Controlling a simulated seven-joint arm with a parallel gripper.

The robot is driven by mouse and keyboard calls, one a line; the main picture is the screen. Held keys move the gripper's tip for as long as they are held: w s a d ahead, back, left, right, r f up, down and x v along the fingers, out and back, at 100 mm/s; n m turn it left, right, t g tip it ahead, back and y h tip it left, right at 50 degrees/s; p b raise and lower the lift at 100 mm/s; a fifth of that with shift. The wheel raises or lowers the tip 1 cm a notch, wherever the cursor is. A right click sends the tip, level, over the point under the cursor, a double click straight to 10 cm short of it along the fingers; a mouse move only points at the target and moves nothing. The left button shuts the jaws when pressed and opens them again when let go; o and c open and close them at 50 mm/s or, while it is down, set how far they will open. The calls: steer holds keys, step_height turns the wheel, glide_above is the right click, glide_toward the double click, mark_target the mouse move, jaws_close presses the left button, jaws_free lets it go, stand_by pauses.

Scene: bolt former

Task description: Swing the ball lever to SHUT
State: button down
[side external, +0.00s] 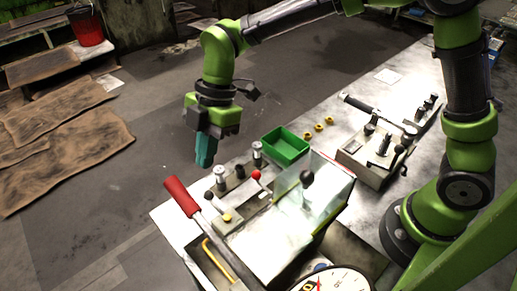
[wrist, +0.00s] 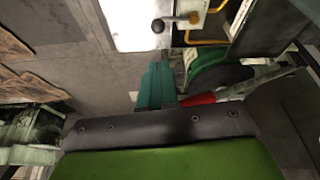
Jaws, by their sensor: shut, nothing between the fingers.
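My gripper (side external: 204,150) has teal fingers closed together with nothing between them. It hangs above the floor side of the machine, left of the green tray and apart from the controls. In the wrist view the closed fingers (wrist: 155,86) point upward in the picture. A black ball on a thin rod (side external: 307,176) stands at the clear guard of the machine. A red-ball lever (side external: 257,175) stands left of it. The wrist view shows a dark ball lever (wrist: 158,25) beyond the fingertips, not touching them; I cannot tell which lever it is. No SHUT marking is legible.
A long red-handled lever (side external: 181,197) rises at the machine's left. Metal posts stand on the machine near my gripper. A green tray (side external: 285,146) and yellow rings (side external: 318,128) lie behind. A gauge (side external: 333,280) is in front. A second lever unit (side external: 375,150) stands right.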

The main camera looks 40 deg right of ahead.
mark_target(208, 192)
steer(key=x, duration=0.8)
steer(key=shift+f, duration=0.35)
steer(key=shift+a, duration=0.1)
steer(key=shift+d+m+t, duration=0.25)
steer(key=shift+m+t, duration=0.15)
steer(key=shift+m, duration=0.8)
steer(key=shift+d+m, duration=0.25)
steer(key=shift+m, duration=0.05)
steer(key=shift+d, duration=0.25)
steer(key=shift+s+d+m+t, duration=0.25)
steer(key=shift+s+d+m, duration=0.2)
steer(key=shift+d+m, duration=0.35)
steer(key=shift+s+d+m+t, duration=0.35)
steer(key=shift+d+m, duration=0.25)
steer(key=shift+d, duration=0.3)
steer(key=shift+s+d+m+t, duration=0.2)
steer(key=shift+s+d+m, duration=0.3)
steer(key=shift+d+m, duration=0.3)
steer(key=shift+s+d, duration=0.25)
